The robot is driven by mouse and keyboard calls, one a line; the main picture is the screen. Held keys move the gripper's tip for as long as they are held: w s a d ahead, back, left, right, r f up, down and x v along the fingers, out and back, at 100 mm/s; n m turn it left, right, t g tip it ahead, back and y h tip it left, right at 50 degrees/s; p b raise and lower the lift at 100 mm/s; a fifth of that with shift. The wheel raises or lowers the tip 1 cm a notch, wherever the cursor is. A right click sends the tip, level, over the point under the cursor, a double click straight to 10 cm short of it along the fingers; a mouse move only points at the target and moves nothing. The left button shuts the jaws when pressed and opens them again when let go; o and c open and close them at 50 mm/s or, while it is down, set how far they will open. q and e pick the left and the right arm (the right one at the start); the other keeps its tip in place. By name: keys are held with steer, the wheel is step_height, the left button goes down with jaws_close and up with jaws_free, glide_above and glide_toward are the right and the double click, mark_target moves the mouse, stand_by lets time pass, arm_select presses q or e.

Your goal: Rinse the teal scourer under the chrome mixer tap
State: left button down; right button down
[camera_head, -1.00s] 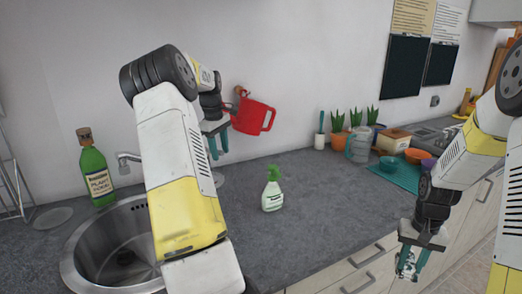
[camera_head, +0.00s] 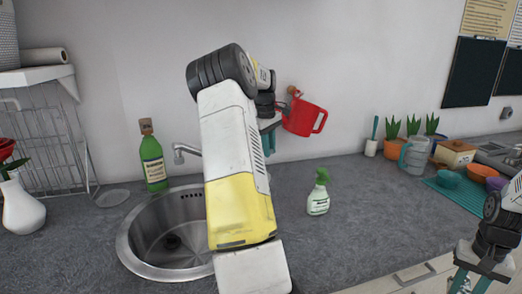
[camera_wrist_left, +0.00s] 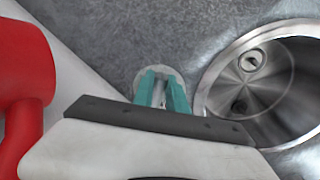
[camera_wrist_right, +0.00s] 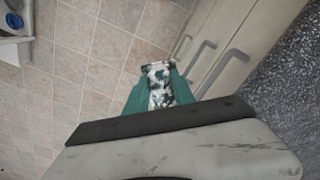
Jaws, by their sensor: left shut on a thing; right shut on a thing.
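The chrome mixer tap (camera_head: 182,150) stands behind the round steel sink (camera_head: 125,248); my left forearm hides part of the sink. My left gripper (camera_head: 269,145) is in the air right of the tap, near the wall. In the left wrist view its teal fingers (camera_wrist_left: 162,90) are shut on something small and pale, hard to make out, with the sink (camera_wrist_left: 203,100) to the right. My right gripper (camera_head: 470,282) is low at the counter's front edge. In the right wrist view it is shut on a mottled white-and-dark-green piece (camera_wrist_right: 160,85); I cannot tell if this is the teal scourer.
A teal mat (camera_head: 455,192) holds bowls. The middle counter is mostly free.

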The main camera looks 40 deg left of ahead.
arm_select(q)
steer(key=shift+w+a+r, duration=0.1)
steer(key=shift+a+r, duration=0.15)
steer(key=shift+r, duration=0.65)
steer(key=c, duration=1.7)
jaws_free()
steer(key=shift+r, duration=0.1)
steer(key=o, duration=0.4)
steer(key=shift+o, duration=0.2)
steer(key=o, duration=0.7)
steer(key=shift+c, duration=0.2)
steer(key=shift+s+r, duration=0.25)
steer(key=shift+r, duration=1.2)
steer(key=shift+s+r, duration=0.2)
steer(key=shift+r, duration=1.25)
